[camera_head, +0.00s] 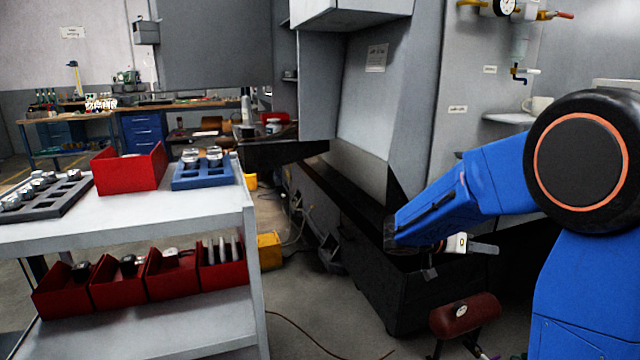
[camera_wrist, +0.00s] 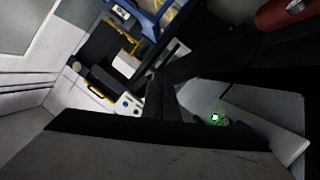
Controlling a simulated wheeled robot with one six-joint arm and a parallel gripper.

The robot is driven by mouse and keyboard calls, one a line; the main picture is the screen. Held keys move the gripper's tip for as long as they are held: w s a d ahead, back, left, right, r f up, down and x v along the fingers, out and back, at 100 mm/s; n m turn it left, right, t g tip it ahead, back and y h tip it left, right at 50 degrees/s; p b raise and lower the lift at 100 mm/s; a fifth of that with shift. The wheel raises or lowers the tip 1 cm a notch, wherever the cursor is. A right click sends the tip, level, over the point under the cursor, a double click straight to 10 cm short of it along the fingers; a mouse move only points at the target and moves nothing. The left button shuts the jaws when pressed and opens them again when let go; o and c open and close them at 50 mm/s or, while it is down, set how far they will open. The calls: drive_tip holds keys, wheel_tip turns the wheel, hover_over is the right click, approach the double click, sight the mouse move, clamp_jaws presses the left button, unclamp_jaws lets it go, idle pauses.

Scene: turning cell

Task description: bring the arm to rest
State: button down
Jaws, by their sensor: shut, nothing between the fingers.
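My blue arm (camera_head: 480,185) reaches from the right side of the head view toward the left and down, in front of the grey machine (camera_head: 372,110). Its wrist end is beside the machine's dark lower body. My gripper (camera_wrist: 160,92) shows in the wrist view as dark fingers close together, shut and empty. In the head view the gripper cannot be made out clearly; small white and grey parts show below the forearm. Nothing touching the fingers can be seen.
A trolley (camera_head: 140,210) stands at left, with a red bin (camera_head: 130,168), a blue tray (camera_head: 203,172) and a dark tray (camera_head: 45,195) on top. Several red bins sit on its lower shelf. A dark red cylinder (camera_head: 465,314) stands low under the arm. Floor between trolley and machine is partly clear.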

drive_tip(key=s+a+f+n+y, duration=0.1)
drive_tip(key=s+y, duration=0.1)
drive_tip(key=s, duration=0.4)
drive_tip(key=s+a+n+g+y, duration=0.1)
drive_tip(key=s+n+y, duration=0.15)
drive_tip(key=s, duration=0.45)
drive_tip(key=s+a+f+n+y, duration=0.1)
drive_tip(key=s+y, duration=0.2)
drive_tip(key=s, duration=0.3)
drive_tip(key=s+a+f+n+t+y, duration=0.1)
drive_tip(key=s+a+n+t+y, duration=0.3)
drive_tip(key=s+a, duration=0.8)
drive_tip(key=n+y, duration=0.2)
drive_tip(key=y, duration=0.1)
drive_tip(key=shift+s+f, duration=0.15)
drive_tip(key=shift+f, duration=0.1)
drive_tip(key=shift+y, duration=0.25)
